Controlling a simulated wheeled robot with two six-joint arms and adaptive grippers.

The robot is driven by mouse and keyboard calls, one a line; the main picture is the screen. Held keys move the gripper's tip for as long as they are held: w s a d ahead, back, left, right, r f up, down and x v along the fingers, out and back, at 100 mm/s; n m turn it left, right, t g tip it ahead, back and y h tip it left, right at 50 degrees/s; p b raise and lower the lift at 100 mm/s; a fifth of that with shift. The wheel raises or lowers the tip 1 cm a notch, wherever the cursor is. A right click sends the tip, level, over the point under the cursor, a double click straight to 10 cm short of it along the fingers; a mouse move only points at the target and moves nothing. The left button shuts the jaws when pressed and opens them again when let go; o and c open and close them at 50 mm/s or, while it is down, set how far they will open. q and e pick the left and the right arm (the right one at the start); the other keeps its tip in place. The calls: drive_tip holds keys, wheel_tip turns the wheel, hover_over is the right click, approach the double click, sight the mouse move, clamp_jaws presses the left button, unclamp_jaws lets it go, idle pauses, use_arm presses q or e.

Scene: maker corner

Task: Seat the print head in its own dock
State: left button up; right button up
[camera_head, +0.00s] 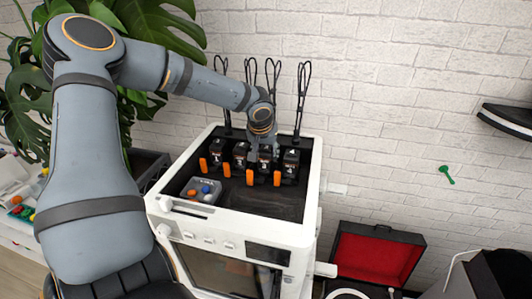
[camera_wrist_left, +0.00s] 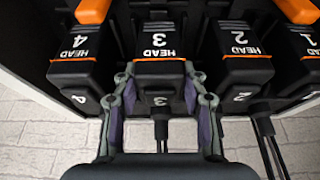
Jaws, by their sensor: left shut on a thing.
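Several black print heads stand in a row in docks on top of the white printer (camera_head: 270,232): head 1 (camera_head: 214,152), head 2 (camera_head: 240,157), head 3 (camera_head: 265,164) and head 4 (camera_head: 291,162). Each has a black cable loop rising behind it. My left gripper (camera_head: 260,150) reaches down over head 3. In the left wrist view my left gripper (camera_wrist_left: 160,100) has a finger on each side of head 3 (camera_wrist_left: 157,82) and is shut on it. Head 3 stands in line with heads 2 and 4; its dock bottom is hidden. My right gripper is out of view.
Orange levers (camera_head: 250,177) stand before the heads. A small grey tray (camera_head: 208,198) with coloured pieces sits at the printer's front left. Heads 2 (camera_wrist_left: 243,70) and 4 (camera_wrist_left: 80,75) stand close beside the fingers. A red-lined case (camera_head: 372,258) lies open at right.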

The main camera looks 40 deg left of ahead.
use_arm(q)
drive_tip(key=o, duration=1.4)
drive_tip(key=v, duration=1.2)
drive_tip(key=shift+s, duration=0.1)
